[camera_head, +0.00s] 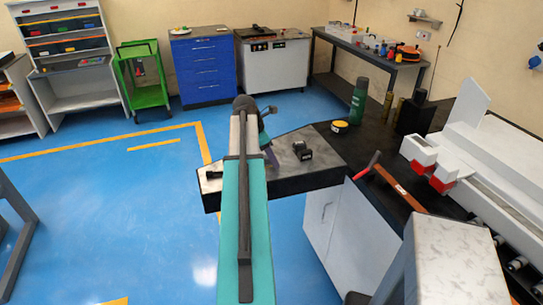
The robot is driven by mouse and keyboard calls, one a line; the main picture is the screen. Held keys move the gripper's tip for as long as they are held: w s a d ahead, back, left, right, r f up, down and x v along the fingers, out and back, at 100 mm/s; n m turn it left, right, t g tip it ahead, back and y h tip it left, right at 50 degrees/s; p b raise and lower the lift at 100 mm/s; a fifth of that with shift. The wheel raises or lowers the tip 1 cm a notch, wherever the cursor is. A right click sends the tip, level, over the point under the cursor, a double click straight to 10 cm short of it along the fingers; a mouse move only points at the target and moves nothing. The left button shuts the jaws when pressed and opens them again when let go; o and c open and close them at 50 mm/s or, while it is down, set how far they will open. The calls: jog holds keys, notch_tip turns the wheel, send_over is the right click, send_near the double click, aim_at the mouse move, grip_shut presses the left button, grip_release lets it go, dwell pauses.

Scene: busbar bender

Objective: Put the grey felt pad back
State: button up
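I cannot pick out the grey felt pad with certainty in this view. My teal arm reaches forward from the bottom centre, and its far end is over the left part of a grey-topped, dark-edged bench section (325,165). A small part of my wrist shows just right of the arm's far end. My gripper's fingers cannot be made out, so I cannot see whether they hold anything. A small black object (302,150) lies on the grey top, right of my arm. The arm hides part of that top.
A dark green bottle (358,101), a yellow-and-black round item (340,127) and a red-handled tool (367,166) are on the black bench at right. A white machine (485,150) stands there. A green cart (144,80) and blue cabinet (203,68) stand behind. Floor at left is clear.

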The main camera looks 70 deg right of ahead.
jog(key=shift+r, duration=0.15)
jog(key=b+v, duration=0.2)
jog(key=v, duration=1)
jog(key=shift+b, duration=0.3)
dwell(0.8)
